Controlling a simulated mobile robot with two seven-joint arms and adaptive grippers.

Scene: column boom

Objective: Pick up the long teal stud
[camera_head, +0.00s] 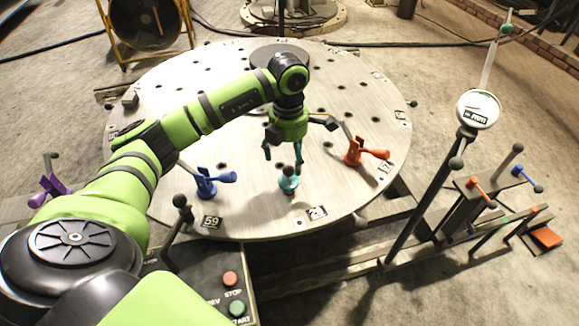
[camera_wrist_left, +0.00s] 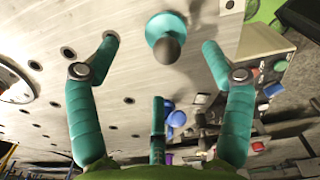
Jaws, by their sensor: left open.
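The teal stud (camera_head: 288,184) stands on the round metal table near its front edge, just below my left gripper (camera_head: 283,158). In the left wrist view, the teal stud (camera_wrist_left: 168,28) shows a round teal body with a dark knob towards the camera. My left gripper (camera_wrist_left: 159,46) is open, with its teal fingers spread on either side of the stud and apart from it. A middle finger shows lower in that view. Nothing is held. My right gripper is not in view.
A blue clamp (camera_head: 205,185) stands left of the stud and an orange clamp (camera_head: 356,152) to its right on the perforated table (camera_head: 225,215). A control box with buttons (camera_head: 231,279) sits in front. A gauge post (camera_head: 420,195) stands at right.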

